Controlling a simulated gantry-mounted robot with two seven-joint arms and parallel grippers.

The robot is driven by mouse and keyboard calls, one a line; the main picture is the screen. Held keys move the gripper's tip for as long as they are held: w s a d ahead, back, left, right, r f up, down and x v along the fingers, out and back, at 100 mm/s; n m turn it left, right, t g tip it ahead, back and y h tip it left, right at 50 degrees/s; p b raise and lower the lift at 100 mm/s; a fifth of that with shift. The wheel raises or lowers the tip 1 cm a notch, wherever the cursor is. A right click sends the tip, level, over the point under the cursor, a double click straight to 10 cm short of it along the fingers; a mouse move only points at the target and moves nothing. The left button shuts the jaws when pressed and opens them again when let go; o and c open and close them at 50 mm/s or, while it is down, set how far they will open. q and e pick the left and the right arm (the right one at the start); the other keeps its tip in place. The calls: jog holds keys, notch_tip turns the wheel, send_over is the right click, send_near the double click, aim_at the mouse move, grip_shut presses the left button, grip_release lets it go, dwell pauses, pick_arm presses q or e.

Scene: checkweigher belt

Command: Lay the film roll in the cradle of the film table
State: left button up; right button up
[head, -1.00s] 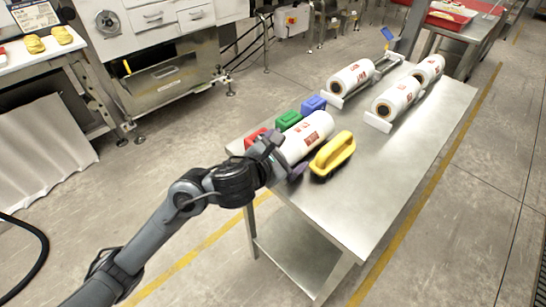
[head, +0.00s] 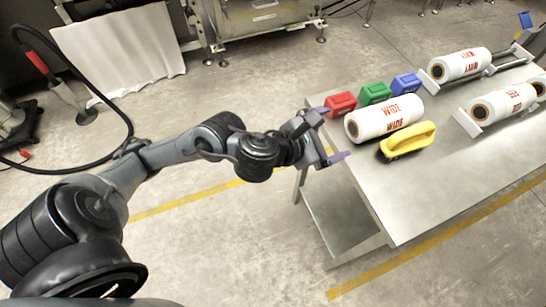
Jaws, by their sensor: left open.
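A white film roll (head: 385,119) with red "WIDE" print lies on the steel film table (head: 412,204), near its left end. Its brown core end faces my arm. My left gripper (head: 331,135) is open and empty just left of that core end, with a visible gap. Farther right, one white roll (head: 460,64) rests on a cradle with a white end plate (head: 428,82) and rails. Another roll (head: 502,103) lies nearer, behind a white end plate (head: 467,123); a further roll is cut off at the right edge. My right gripper is out of view.
Red (head: 340,104), green (head: 375,93) and blue (head: 406,84) blocks stand in a row behind the loose roll. A yellow-handled brush (head: 408,140) lies close in front of it. The table's front right area is bare. A black hose (head: 100,160) hangs at left.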

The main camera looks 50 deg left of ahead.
pick_arm(q)
jog(key=s+f+m+g, duration=0.5)
jog(key=s+f+m, duration=0.5)
jog(key=m, duration=0.6)
jog(key=s+f+m+g+y, duration=0.1)
jog(key=s+f+m+g, duration=0.4)
jog(key=s+f+m, duration=0.5)
notch_tip(320, 180, down, 5)
jog(key=m, duration=0.6)
jog(key=shift+a, duration=0.3)
jog(key=shift+r, duration=0.1)
